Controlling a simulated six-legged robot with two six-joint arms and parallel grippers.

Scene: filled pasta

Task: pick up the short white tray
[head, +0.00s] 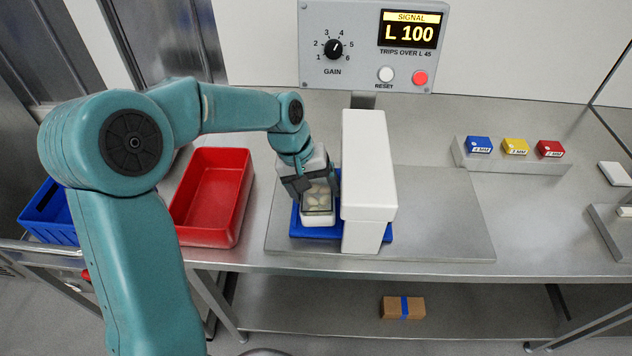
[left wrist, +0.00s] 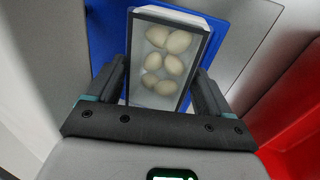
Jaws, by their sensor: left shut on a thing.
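The short white tray (head: 319,217) holds several pale filled pasta pieces and sits at the blue strip (head: 299,226), just left of the white arch-like housing (head: 368,180). My left gripper (head: 313,192) reaches down over it and is shut on it. In the left wrist view the tray (left wrist: 136,92) lies between the two dark fingers of my left gripper (left wrist: 165,88), with the pasta visible inside. Blue surface (left wrist: 104,40) shows beneath and around it. I cannot tell whether the tray touches the blue. My right gripper is not in view.
A red bin (head: 211,198) and a blue bin (head: 48,214) stand at the left. A control box (head: 372,45) reading L 100 stands behind. Blue, yellow and red blocks (head: 515,147) sit on a rack at the right. A brown box (head: 402,307) lies on the lower shelf.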

